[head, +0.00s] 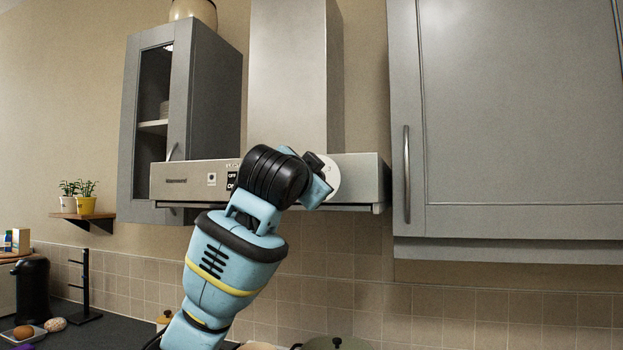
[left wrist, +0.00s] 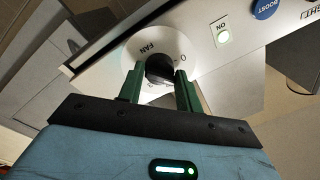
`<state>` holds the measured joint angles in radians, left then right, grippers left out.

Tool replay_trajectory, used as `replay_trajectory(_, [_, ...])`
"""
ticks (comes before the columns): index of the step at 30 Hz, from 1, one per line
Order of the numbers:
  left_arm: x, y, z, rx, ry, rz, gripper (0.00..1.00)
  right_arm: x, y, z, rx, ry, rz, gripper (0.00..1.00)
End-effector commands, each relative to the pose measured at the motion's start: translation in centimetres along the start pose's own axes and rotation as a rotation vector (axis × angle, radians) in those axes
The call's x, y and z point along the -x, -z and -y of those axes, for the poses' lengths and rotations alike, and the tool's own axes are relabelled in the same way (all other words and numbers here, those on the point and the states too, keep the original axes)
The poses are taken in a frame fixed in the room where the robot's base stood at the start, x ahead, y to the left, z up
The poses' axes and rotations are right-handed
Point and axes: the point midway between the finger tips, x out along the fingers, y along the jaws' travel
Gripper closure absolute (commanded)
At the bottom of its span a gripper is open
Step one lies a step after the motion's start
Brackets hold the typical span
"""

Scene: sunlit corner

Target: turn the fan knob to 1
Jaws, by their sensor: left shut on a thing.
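The fan knob (left wrist: 160,68) is dark and round, in the middle of a white dial (left wrist: 148,48) marked FAN with a 0 and other small marks. My left gripper (left wrist: 159,78) has its two green fingers on either side of the knob and is shut on it. The fingers cover part of the dial, and I cannot tell which number the knob points to. In the head view the white dial (head: 331,180) shows at the right part of the range hood front (head: 359,180), partly behind my left gripper (head: 318,176). My right gripper is not in view.
The ON light (left wrist: 224,36) glows beside the dial, with a blue BOOST button (left wrist: 265,8) past it. Plants (head: 85,204) stand on a small shelf.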

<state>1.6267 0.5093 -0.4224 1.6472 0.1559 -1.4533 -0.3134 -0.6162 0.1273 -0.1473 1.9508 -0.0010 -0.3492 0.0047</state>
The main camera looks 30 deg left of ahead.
Motion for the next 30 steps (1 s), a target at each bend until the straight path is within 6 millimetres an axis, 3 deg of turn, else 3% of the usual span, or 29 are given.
replay_trajectory(5, [-0.1,-0.1,-0.4,-0.002,-0.007,0.005,0.88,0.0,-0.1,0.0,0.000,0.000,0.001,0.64])
replay_trajectory(6, [-0.1,-0.2,-0.4,-0.002,-0.007,0.005,0.64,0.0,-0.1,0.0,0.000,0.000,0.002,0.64])
replay_trajectory(11, [-0.1,-0.1,-0.3,-0.001,-0.005,0.004,0.45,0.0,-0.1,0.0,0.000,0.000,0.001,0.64])
replay_trajectory(22, [0.6,0.0,-0.1,0.001,-0.002,0.000,0.45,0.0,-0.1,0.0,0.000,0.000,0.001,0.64])
replay_trajectory(30, [4.4,0.1,-0.1,0.001,-0.002,-0.002,0.45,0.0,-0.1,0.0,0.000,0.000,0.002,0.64])
